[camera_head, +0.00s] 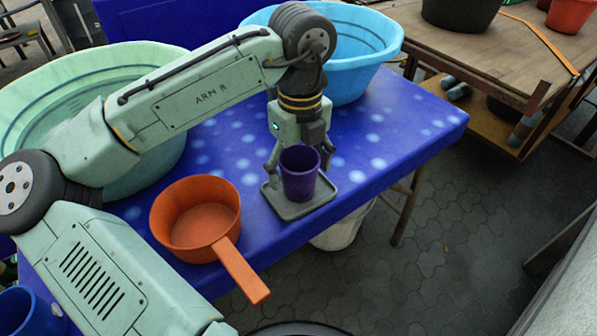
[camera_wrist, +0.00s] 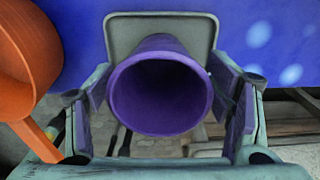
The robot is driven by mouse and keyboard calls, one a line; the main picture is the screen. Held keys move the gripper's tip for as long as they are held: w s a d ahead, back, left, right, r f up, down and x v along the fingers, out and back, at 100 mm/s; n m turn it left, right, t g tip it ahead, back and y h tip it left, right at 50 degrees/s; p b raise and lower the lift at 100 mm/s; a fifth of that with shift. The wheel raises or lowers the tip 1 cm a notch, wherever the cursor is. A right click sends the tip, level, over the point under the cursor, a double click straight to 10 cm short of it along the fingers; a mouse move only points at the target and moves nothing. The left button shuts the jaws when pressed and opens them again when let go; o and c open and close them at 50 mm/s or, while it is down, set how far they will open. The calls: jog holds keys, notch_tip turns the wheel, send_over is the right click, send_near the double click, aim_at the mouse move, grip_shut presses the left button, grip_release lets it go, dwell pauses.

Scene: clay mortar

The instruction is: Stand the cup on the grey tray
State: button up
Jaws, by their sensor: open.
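The purple cup (camera_head: 300,176) stands upright on the grey tray (camera_head: 296,208) near the table's right-hand front edge. In the wrist view the cup (camera_wrist: 160,92) shows its open mouth, with the tray (camera_wrist: 121,36) behind it. My gripper (camera_head: 297,170) is at the cup, with a finger on either side of it. In the wrist view my gripper (camera_wrist: 165,105) has its fingers spread, with the cup between them. Whether a finger touches the cup is hard to tell. The cup's base is partly hidden in the wrist view.
An orange saucepan (camera_head: 203,215) sits left of the tray, its handle pointing over the front edge. A pale green basin (camera_head: 150,165) and a light blue basin (camera_head: 358,75) stand behind. The blue spotted tablecloth (camera_head: 400,130) is clear right of the tray.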

notch_tip(320, 180, up, 10)
jog(key=p, duration=0.1)
jog(key=shift+r, duration=0.15)
